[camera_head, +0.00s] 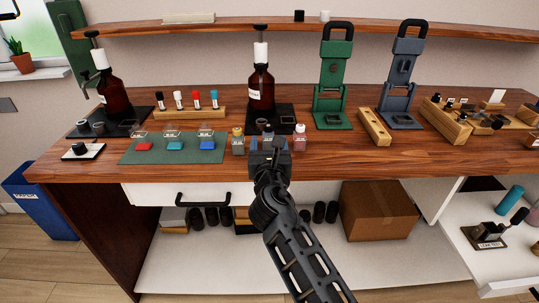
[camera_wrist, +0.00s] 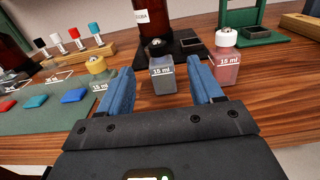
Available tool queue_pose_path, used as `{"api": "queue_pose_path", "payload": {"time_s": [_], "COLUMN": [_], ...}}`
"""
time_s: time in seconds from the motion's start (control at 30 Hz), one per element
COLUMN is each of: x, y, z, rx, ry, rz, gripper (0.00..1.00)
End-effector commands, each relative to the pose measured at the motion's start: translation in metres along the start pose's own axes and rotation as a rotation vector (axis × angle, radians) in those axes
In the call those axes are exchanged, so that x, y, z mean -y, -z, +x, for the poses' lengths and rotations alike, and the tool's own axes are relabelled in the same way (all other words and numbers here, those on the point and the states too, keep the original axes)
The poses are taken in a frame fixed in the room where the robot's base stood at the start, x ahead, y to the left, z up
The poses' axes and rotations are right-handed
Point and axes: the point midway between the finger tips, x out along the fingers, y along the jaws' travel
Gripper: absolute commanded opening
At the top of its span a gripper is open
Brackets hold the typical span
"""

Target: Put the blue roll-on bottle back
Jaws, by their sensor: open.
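A small clear square bottle (camera_wrist: 163,78) with grey-blue contents and a 15 ml mark stands upright in the wrist view, just beyond and between my fingertips. It looks like the blue roll-on bottle, though its colour is dull. My gripper (camera_wrist: 161,84) is open, one blue finger on each side of it, with no clear contact. In the head view my gripper (camera_head: 269,144) is at the counter's front edge and mostly hides that bottle. The green mat (camera_head: 170,155) at left bears red, teal and blue pads, the blue pad (camera_head: 206,145) at its right end.
A yellow-topped bottle (camera_head: 238,141) stands left of my gripper and a pink bottle (camera_head: 300,138) right of it. A brown pump bottle (camera_head: 261,88) on a black tray stands behind. A wooden rack (camera_head: 190,112) holds several small capped pieces. Green and blue presses stand at the back.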

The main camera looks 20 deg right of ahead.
Motion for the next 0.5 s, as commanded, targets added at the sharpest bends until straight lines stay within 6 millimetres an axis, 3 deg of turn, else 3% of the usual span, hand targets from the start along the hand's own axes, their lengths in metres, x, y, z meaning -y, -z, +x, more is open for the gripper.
{"api": "queue_pose_path", "payload": {"time_s": [0.2, 0.5], "x": [0.0, 0.0], "y": [0.0, 0.0], "z": [-0.041, -0.061], "rx": [0.001, 0.001], "ry": [-0.001, 0.0], "rz": [-0.001, -0.001], "gripper": [0.65, 0.65]}}
